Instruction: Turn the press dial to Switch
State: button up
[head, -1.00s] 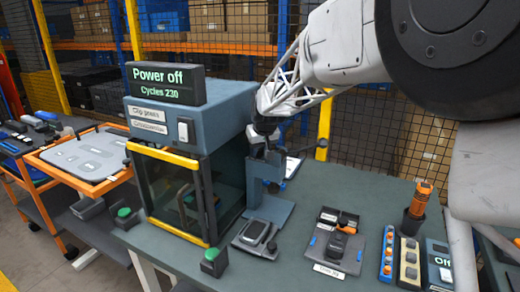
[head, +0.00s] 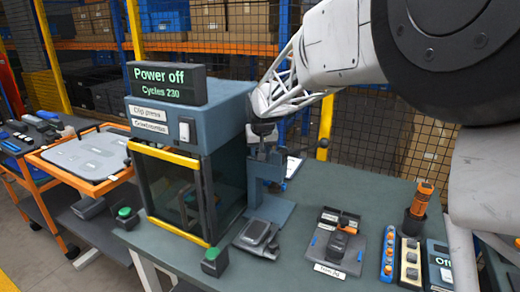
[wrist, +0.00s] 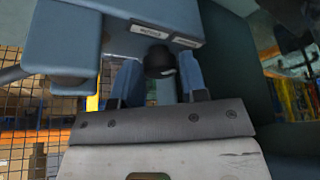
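The press (head: 190,125) is a blue-grey box with a clear front guard and yellow bars. Its display (head: 166,84) reads "Power off" and "Cycles 230". In the wrist view, a round black dial (wrist: 160,62) is under two small labels on the press housing (wrist: 60,50); its setting is unreadable. My gripper (wrist: 161,72) has its two blue fingers apart, one on each side of the dial. Only narrow gaps show; I cannot tell whether either finger touches it. In the head view my gripper (head: 263,130) is at the press's right side, small and partly hidden.
A white rocker switch (head: 186,130) is on the press front. A scale-like device (head: 257,236), a fixture plate (head: 341,243), button strips and an orange-handled tool (head: 420,200) occupy the bench. Mesh fencing stands behind.

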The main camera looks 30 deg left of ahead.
jog(key=o, duration=0.3)
jog(key=shift+o, duration=0.2)
jog(key=shift+r, duration=0.15)
jog(key=v, duration=0.7)
jog(key=shift+r, duration=0.25)
jog(key=shift+s, duration=0.15)
